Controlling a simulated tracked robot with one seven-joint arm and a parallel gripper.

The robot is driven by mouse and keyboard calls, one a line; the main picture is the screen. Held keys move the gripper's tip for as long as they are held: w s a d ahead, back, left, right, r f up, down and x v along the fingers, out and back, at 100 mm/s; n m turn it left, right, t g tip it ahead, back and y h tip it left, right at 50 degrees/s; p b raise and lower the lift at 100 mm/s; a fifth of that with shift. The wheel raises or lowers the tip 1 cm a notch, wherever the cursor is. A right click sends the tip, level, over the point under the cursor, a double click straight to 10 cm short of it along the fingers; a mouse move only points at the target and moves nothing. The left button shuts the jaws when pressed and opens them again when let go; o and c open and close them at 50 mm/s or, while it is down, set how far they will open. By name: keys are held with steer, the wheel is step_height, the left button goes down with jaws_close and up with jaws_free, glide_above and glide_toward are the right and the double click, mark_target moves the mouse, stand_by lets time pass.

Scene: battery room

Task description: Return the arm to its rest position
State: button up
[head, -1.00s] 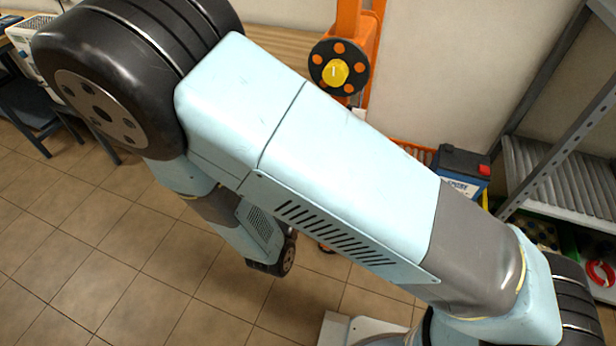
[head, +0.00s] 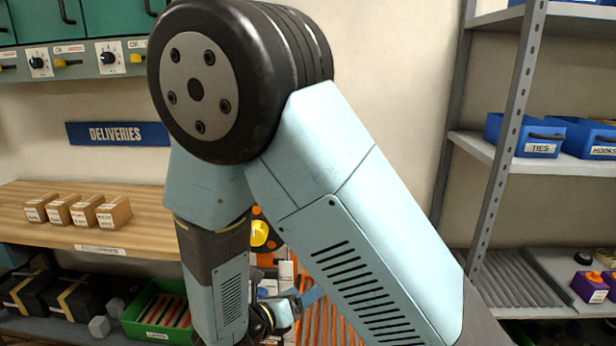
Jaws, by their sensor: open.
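My arm fills the middle of the head view. Its light blue upper link rises from the lower right to a large black elbow joint, and the forearm hangs down from there. A small part of my wrist shows low in the middle, beside the forearm. The fingers of my gripper cannot be made out, so what they are near is hidden. An orange structure with a yellow knob (head: 259,233) is partly covered behind the arm.
A wooden shelf (head: 60,236) with several small boxes (head: 85,210) is at left, under a DELIVERIES sign (head: 118,133). A green bin (head: 158,312) sits below. Grey metal shelving (head: 508,130) with blue bins (head: 526,136) stands at right.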

steer(key=s+d+r+m+g+y, duration=0.1)
steer(key=d+r+m+g, duration=0.45)
steer(key=d+m, duration=0.35)
steer(key=s+d+r+m+g+y, duration=0.1)
steer(key=d+r+m+g, duration=0.45)
steer(key=d+m, duration=0.35)
steer(key=s+d+r+m+t+y, duration=0.2)
steer(key=s+d+r+m+y, duration=0.1)
steer(key=r+m, duration=0.4)
steer(key=s+d+r+m+t+y, duration=0.2)
steer(key=s+d+r+m+y, duration=0.2)
steer(key=m, duration=0.5)
step_height(320, 180, up, 3)
steer(key=shift+s+d+r+m+t+y, duration=0.1)
steer(key=shift+s+d+m+t+y, duration=0.2)
steer(key=shift+s, duration=0.8)
steer(key=shift+a, duration=0.1)
steer(key=shift+c, duration=0.5)
